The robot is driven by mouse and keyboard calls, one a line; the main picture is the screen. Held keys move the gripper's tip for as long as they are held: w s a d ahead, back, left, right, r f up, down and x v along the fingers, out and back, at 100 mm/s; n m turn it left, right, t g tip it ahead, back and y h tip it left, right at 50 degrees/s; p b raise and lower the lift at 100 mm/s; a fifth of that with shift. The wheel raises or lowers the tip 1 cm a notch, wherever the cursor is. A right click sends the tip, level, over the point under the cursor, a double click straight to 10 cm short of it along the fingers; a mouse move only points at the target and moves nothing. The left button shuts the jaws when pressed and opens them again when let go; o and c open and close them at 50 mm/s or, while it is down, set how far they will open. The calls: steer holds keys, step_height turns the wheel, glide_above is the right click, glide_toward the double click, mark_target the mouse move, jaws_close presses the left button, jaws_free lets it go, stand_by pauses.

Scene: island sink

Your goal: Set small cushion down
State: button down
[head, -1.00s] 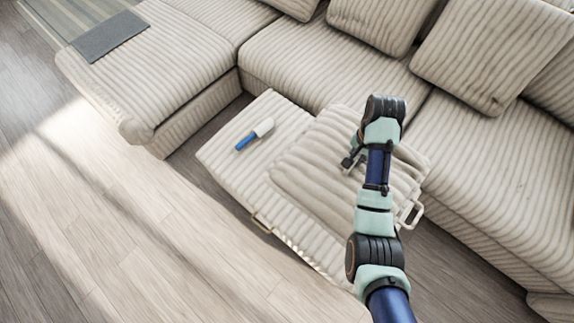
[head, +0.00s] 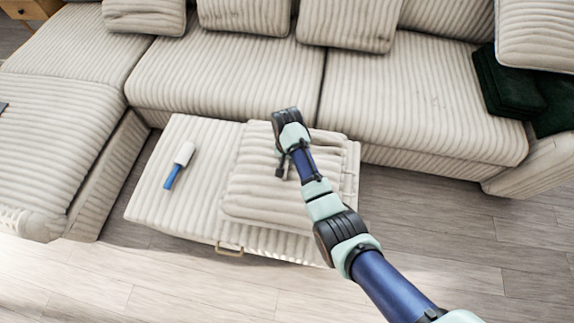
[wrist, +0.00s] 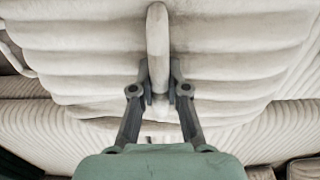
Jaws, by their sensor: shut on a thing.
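The small cushion (head: 255,195) is cream, square and ribbed. In the head view it lies flat over the right part of the cream ribbed ottoman (head: 165,208). I cannot tell whether it touches the ottoman or is held just above it. My gripper (head: 282,172) is over the cushion's upper middle. In the wrist view my gripper (wrist: 159,92) is shut on a raised fold of the cushion (wrist: 158,45), with a finger on each side. My arm hides part of the cushion's right side in the head view.
A brush with a blue handle (head: 178,167) lies on the ottoman's left part. The sofa (head: 225,85) runs behind, with several back cushions and a chaise (head: 60,130) at left. Dark green cushions (head: 512,85) sit at the sofa's right end. The floor (head: 450,220) at right is clear.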

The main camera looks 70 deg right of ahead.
steer(key=shift+f+b, duration=1.1)
steer(key=shift+f, duration=0.95)
steer(key=shift+f, duration=0.1)
steer(key=c, duration=1.2)
jaws_free()
step_height(320, 180, up, 12)
steer(key=p, duration=0.6)
steer(key=shift+p, duration=0.35)
steer(key=shift+w, duration=0.15)
